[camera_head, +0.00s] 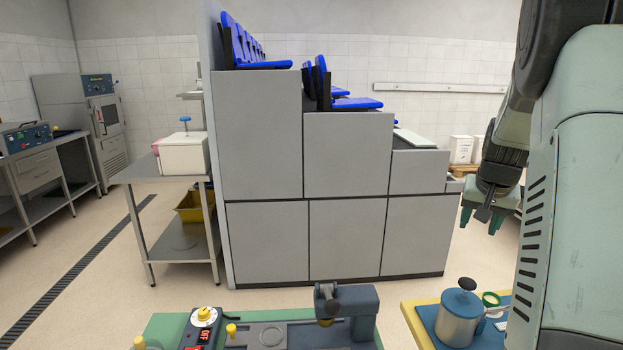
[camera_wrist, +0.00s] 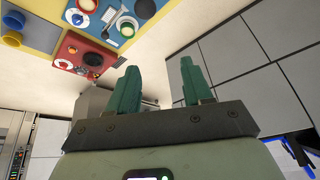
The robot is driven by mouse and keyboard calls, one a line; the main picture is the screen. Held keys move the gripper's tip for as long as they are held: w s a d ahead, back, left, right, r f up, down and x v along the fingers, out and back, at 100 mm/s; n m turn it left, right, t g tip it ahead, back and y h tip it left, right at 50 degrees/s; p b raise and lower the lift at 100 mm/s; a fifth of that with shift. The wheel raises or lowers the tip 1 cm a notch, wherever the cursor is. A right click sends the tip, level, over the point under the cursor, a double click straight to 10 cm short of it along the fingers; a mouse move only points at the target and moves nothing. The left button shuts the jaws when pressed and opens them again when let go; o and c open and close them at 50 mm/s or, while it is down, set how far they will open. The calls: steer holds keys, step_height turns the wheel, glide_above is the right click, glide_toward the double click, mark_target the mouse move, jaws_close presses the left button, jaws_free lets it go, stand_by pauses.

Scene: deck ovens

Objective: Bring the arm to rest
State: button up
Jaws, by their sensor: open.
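My gripper (camera_head: 482,222) hangs at the right of the head view, fingers pointing down. It is well above the floor and clear of the blue mat with the pot. In the wrist view my gripper (camera_wrist: 160,88) shows two green fingers spread apart with nothing between them. My arm comes down along the right edge of the head view and hides what is behind it.
Grey stepped cabinets (camera_head: 345,155) with blue seat-like pieces on top stand mid-view. A steel pot (camera_head: 459,318) stands on a blue mat at front right. A green panel with a control box (camera_head: 203,330) is at front centre. A steel table (camera_head: 150,172) stands left.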

steer(key=s+a+r+n+y, duration=0.1)
steer(key=s+a+r, duration=0.3)
steer(key=a, duration=0.4)
steer(key=s+a+r+n+t, duration=0.1)
steer(key=s+a+r+n, duration=0.1)
steer(key=s+a+r, duration=0.35)
steer(key=s+a+r+n+y, duration=0.1)
steer(key=s+a+r, duration=0.15)
steer(key=a, duration=0.65)
steer(key=s+a+f+n, duration=0.1)
steer(key=s+a, duration=0.2)
steer(key=s, duration=0.5)
steer(key=s+a+f+n, duration=0.1)
steer(key=s+a, duration=0.2)
steer(key=s, duration=0.5)
steer(key=shift+a+n, duration=0.25)
steer(key=shift+n, duration=0.15)
